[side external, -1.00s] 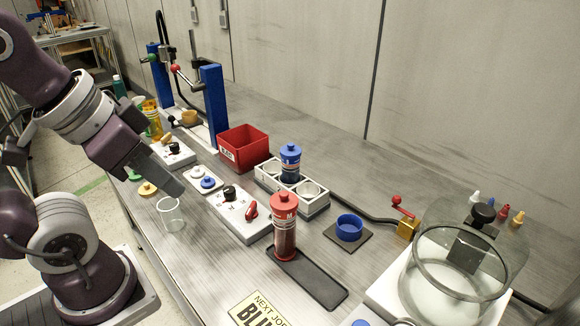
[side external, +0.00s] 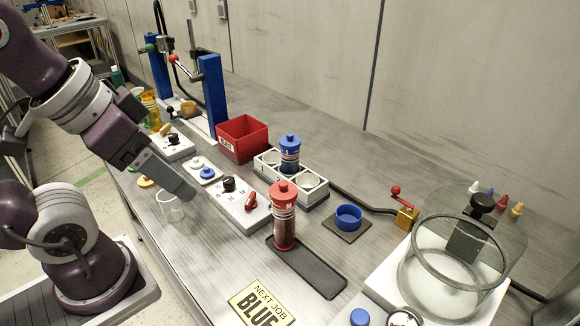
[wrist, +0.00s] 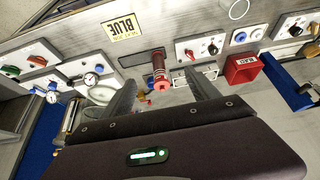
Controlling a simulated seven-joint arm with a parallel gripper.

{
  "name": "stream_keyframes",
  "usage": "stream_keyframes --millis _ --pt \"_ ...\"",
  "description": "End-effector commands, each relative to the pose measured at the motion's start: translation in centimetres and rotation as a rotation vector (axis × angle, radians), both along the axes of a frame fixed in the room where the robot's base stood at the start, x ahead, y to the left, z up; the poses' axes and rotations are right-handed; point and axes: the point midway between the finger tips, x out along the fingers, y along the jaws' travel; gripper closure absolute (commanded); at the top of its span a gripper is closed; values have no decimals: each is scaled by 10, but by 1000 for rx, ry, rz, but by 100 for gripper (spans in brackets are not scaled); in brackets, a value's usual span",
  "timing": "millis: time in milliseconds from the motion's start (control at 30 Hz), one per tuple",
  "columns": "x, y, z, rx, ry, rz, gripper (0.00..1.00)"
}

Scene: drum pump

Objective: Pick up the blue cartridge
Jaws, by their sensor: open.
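The blue cartridge (side external: 289,155) stands upright in a slot of a white holder (side external: 315,197), whose other slots look empty. In the wrist view I cannot make the blue cartridge out; a finger covers part of the holder. My gripper (side external: 188,194) is in the air on the left, above the front part of the bench, well apart from the cartridge. The wrist view shows my gripper (wrist: 162,92) with its two fingers spread and nothing between them.
A red cartridge (side external: 284,222) stands on a dark tray (side external: 318,277) in front of the holder. A red bin (side external: 243,139) is behind-left, and a switch box (side external: 238,207) lies between gripper and holder. A clear cup (side external: 170,206) is below the gripper. A sign (side external: 262,304) reads "NEXT JOB BLUE".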

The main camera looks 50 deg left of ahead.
Motion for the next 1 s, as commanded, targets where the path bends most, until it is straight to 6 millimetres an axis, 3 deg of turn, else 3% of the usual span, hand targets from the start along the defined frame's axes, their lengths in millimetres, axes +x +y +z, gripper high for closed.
stream_keyframes --millis 100,233,267,567,767,867,1000 --pt "1 0 13 0 -5 0 31" --pt "1 0 52 0 -7 0 31" --pt "11 1 53 -1 -16 8 31" --pt "153 31 59 4 -268 105 31" --pt "259 81 52 44 -505 200 31" --pt "309 120 41 88 -655 257 31" --pt "307 119 -68 88 -650 255 31"
